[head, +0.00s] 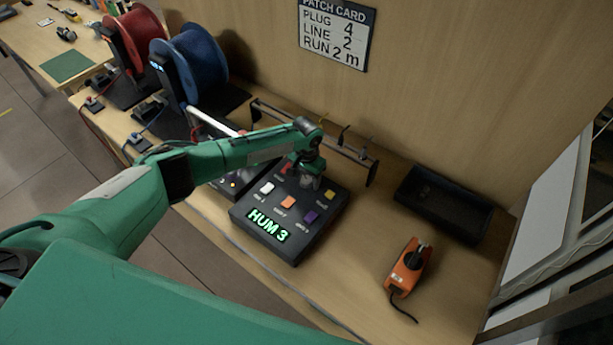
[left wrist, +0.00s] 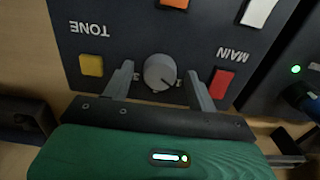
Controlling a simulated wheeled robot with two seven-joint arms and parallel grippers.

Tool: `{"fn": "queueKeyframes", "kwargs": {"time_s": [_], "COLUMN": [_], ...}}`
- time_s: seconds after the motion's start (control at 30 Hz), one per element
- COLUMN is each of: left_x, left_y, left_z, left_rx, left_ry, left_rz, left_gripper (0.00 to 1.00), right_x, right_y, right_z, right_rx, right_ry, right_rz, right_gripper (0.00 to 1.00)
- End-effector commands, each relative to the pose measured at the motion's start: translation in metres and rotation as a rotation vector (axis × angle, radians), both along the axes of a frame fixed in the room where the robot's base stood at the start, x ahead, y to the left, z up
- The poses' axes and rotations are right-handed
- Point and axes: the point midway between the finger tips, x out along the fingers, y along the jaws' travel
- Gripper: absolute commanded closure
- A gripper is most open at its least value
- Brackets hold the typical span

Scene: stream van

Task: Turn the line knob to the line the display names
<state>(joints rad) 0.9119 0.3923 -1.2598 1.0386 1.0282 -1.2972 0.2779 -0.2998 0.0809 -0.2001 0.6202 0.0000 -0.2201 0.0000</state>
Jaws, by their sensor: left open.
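The line knob, a round grey knob (left wrist: 160,72), sits on the dark control box (head: 245,214) between a yellow and a red button in the left wrist view. My left gripper (left wrist: 162,82) is open, with one finger on each side of the knob and a gap visible on both sides. In the head view the left gripper (head: 309,182) is over the far part of the box and hides most of the knob. The lit display (head: 268,226) on the box reads "HUM 3" in green. My right gripper does not show.
A patch card (head: 337,33) on the wall reads plug 4, line 2, run 2 m. An orange device (head: 407,266) and a black tray (head: 443,204) are to the right. Red (head: 137,42) and blue (head: 200,62) cable reels stand at the back left. The front right bench is mostly clear.

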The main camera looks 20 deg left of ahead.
Motion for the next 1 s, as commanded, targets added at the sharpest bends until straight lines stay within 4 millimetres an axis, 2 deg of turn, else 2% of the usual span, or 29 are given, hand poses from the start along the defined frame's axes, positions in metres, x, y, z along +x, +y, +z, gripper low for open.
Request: {"fn": "queueKeyframes", "kwargs": {"time_s": [0.07,0.3,0.67,1.0], "left_x": [-0.0001,0.0000,-0.0002,0.0000], "left_y": [-0.0001,0.0001,0.0002,-0.0002], "left_z": [0.0000,0.0003,-0.0004,-0.0006], "left_rx": [0.000,0.000,0.000,-0.001], "left_ry": [0.000,0.000,0.000,-0.001], "left_rz": [0.000,0.000,-0.049,-0.288], "left_gripper": [0.42,0.86,0.86,0.86], "right_x": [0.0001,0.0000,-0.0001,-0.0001], "right_y": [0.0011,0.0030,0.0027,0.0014], "right_z": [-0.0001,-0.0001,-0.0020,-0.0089], "right_rx": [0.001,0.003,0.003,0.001], "right_ry": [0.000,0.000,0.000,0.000], "right_rz": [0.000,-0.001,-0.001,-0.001], "right_gripper": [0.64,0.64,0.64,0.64]}}
